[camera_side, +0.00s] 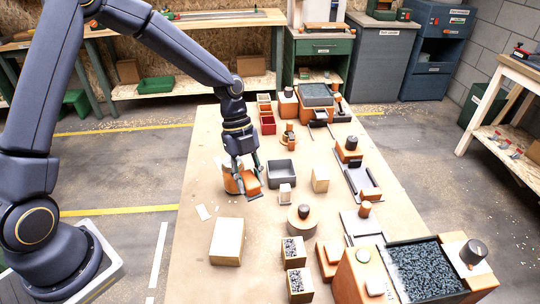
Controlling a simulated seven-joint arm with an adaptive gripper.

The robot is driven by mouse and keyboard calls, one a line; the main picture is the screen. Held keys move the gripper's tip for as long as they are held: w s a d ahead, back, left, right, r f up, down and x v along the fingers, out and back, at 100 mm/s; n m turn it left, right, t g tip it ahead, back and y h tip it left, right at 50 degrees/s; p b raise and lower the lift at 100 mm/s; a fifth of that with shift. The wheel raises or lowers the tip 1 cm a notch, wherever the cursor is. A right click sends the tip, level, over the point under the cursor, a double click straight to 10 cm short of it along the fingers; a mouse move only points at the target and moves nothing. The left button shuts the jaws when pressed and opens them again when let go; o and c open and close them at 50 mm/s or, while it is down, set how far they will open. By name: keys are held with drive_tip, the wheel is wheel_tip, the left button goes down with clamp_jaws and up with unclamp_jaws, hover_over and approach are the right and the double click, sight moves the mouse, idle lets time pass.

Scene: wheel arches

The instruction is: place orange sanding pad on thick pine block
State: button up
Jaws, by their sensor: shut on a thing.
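My gripper (248,172) points down over the left part of the table and is shut on the orange sanding pad (251,184). The pad is a small orange piece with a dark lower edge, and it looks tilted. The fingers hide part of it. The thick pine block (227,243) looks like the large pale block at the table's front left. It lies nearer the camera than my gripper, apart from it, and its top is bare.
A round orange-brown thing (230,182) stands just left of the pad. A grey open tray (281,173) and a small pale block (285,193) stand to the right. Bare table lies between pad and pine block.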

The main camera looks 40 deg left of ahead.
drive_tip(key=s+m+g, duration=0.1)
drive_tip(key=s+m, duration=0.3)
drive_tip(key=s, duration=0.5)
hover_over(227, 241)
drive_tip(key=w+a, duration=0.1)
drive_tip(key=shift+g+y, duration=0.3)
wheel_tip(227, 241, down, 4)
drive_tip(key=shift+w+f, duration=0.1)
drive_tip(key=shift+f, duration=1.75)
drive_tip(key=shift+f, duration=0.2)
drive_tip(key=o, duration=1.2)
